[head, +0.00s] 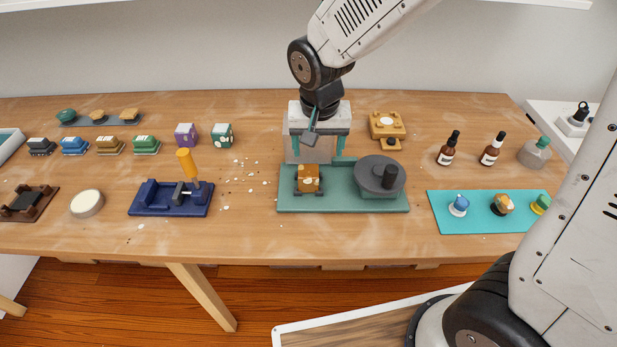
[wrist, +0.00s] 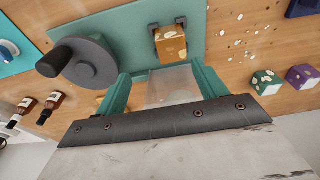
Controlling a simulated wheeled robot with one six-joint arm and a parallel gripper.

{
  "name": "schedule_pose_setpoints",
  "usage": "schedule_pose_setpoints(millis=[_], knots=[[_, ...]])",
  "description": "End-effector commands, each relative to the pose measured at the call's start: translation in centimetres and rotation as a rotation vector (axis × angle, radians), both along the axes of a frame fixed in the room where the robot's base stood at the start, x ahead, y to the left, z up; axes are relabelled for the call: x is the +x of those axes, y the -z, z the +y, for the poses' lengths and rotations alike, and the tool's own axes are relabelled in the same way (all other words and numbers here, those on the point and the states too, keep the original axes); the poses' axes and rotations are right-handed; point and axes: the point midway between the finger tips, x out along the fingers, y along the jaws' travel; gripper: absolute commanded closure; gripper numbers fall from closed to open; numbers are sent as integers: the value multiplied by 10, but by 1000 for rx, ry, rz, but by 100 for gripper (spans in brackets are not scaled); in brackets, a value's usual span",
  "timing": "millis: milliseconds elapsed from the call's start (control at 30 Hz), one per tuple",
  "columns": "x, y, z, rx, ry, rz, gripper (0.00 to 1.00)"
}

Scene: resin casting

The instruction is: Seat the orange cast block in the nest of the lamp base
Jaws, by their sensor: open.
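The orange cast block (head: 308,178) has pale spots and rests in a small dark holder on the green base plate (head: 340,205). It also shows in the wrist view (wrist: 170,43). My gripper (head: 316,154) is above the back edge of that plate, behind the block and apart from it. Its two teal fingers stand wide apart with no block between them, as the wrist view (wrist: 160,72) shows. A dark brown base (head: 28,204) with raised corners lies at the far left; I cannot tell for sure that it is the lamp base.
A grey wheel with a black knob (head: 380,176) stands right of the block. A pale panel (head: 305,152) stands behind the block. A navy fixture (head: 170,199) with an orange handle and a round cream-topped dish (head: 87,204) lie left. A turquoise mat (head: 475,212) lies right.

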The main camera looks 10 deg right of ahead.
Motion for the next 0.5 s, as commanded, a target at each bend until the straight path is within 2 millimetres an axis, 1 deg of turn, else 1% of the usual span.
schedule_pose_setpoints(millis=[33,133,467,500], knots=[[3,8,7,0,1,3,29],[7,18,14,2,7,1,29],[14,55,16,4,10,0,29],[14,61,16,3,10,2,29]])
